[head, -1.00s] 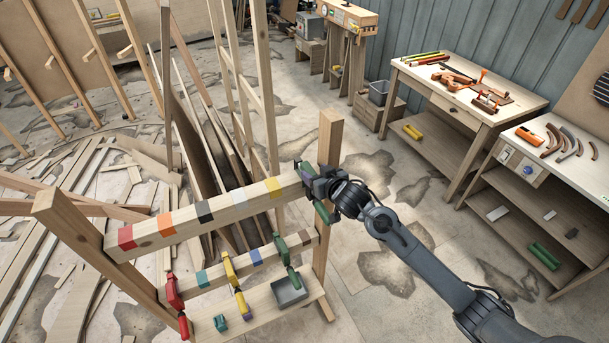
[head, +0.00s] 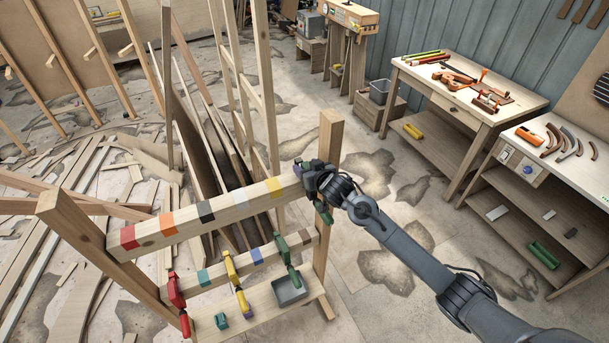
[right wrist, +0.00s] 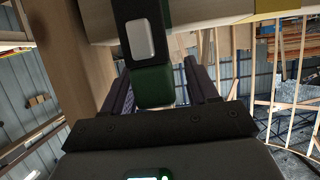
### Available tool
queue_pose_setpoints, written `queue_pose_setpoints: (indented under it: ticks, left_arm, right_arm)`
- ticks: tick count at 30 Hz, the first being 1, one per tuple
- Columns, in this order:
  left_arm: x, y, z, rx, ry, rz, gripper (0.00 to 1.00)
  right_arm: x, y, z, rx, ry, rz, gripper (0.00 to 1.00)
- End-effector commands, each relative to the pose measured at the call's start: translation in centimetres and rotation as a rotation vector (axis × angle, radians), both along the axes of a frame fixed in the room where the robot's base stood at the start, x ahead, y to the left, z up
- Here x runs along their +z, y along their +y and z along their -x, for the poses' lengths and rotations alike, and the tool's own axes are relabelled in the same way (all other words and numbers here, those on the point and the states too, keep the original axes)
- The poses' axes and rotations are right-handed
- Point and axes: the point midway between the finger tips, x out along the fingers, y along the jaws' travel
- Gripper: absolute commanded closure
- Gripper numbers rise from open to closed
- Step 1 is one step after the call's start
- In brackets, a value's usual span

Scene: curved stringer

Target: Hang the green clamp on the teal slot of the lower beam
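A green clamp (head: 323,212) hangs at the right end of the upper beam (head: 188,217), partly hidden by my right gripper (head: 308,178). In the right wrist view the clamp (right wrist: 153,84), green with a dark bar and a grey pad, stands between my right fingers. A gap shows beside it, so the fingers look open around it. The teal slot (head: 203,278) on the lower beam (head: 215,274) is bare, between a red clamp (head: 176,292) and a yellow clamp (head: 231,268). Another green clamp (head: 282,247) hangs farther right on the lower beam. My left gripper is out of view.
A grey tray (head: 290,290) and a small teal block (head: 221,321) rest on the bottom shelf (head: 262,305). The right post (head: 329,150) stands close to my right gripper. Workbenches (head: 470,85) stand at the right. Planks lean behind the frame.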

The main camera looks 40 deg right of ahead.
Motion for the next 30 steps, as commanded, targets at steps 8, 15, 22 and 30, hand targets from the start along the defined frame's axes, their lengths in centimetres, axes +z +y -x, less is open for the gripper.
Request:
queue_pose_setpoints:
  ticks: [8,15,22,30]
  left_arm:
    - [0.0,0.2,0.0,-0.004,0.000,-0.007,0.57]
    - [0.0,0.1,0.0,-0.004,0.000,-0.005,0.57]
    - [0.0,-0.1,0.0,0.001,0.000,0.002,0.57]
    - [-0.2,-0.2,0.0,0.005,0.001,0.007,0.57]
  right_arm:
    - [0.0,0.0,0.0,0.000,0.000,0.000,0.85]
    - [0.0,0.0,0.0,0.000,0.000,0.001,1.00]
    - [0.3,0.0,0.0,0.000,-0.005,0.000,1.00]
    - [2.1,0.0,-0.1,0.000,-0.008,0.000,1.00]
